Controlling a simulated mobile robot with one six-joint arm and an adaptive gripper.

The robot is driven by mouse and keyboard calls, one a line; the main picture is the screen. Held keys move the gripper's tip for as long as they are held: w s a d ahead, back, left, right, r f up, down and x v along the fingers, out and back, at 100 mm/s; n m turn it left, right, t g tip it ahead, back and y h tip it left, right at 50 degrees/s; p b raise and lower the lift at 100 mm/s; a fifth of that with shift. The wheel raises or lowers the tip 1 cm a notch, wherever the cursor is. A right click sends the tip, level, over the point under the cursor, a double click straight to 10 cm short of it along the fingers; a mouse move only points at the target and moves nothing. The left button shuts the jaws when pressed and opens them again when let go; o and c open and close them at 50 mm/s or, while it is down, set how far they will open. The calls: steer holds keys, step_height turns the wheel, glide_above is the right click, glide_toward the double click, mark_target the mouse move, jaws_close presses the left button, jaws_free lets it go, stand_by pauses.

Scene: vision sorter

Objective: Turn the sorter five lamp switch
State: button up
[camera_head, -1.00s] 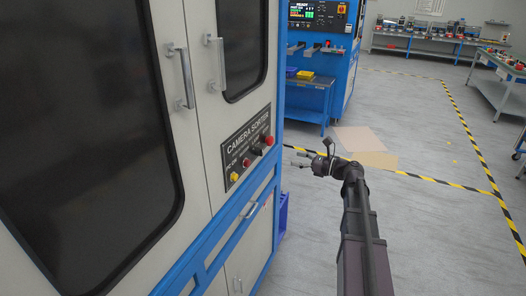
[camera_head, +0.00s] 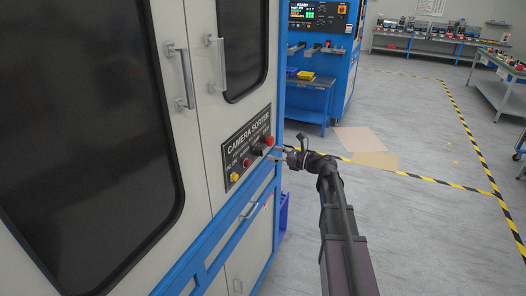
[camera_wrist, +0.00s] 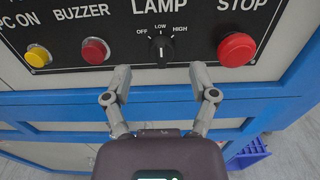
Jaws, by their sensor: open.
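The camera sorter's control panel (camera_head: 236,158) is on the cabinet front. In the wrist view the black lamp switch (camera_wrist: 161,49) sits under the word LAMP, with OFF, LOW and HIGH marks above it; its white pointer mark points up, at about LOW. In the head view the switch (camera_head: 257,150) is a small dark knob. My gripper (camera_wrist: 160,72) is open, with its fingertips below and to either side of the switch, apart from it. In the head view my gripper (camera_head: 281,154) is just right of the panel.
A red STOP button (camera_wrist: 237,49) is right of the switch. A red buzzer button (camera_wrist: 95,50) and a yellow PC ON button (camera_wrist: 38,55) are to its left. Door handles (camera_head: 183,76) stick out above the panel. The floor to the right is open.

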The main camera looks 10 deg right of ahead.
mark_target(262, 150)
steer(key=shift+x, duration=2.45)
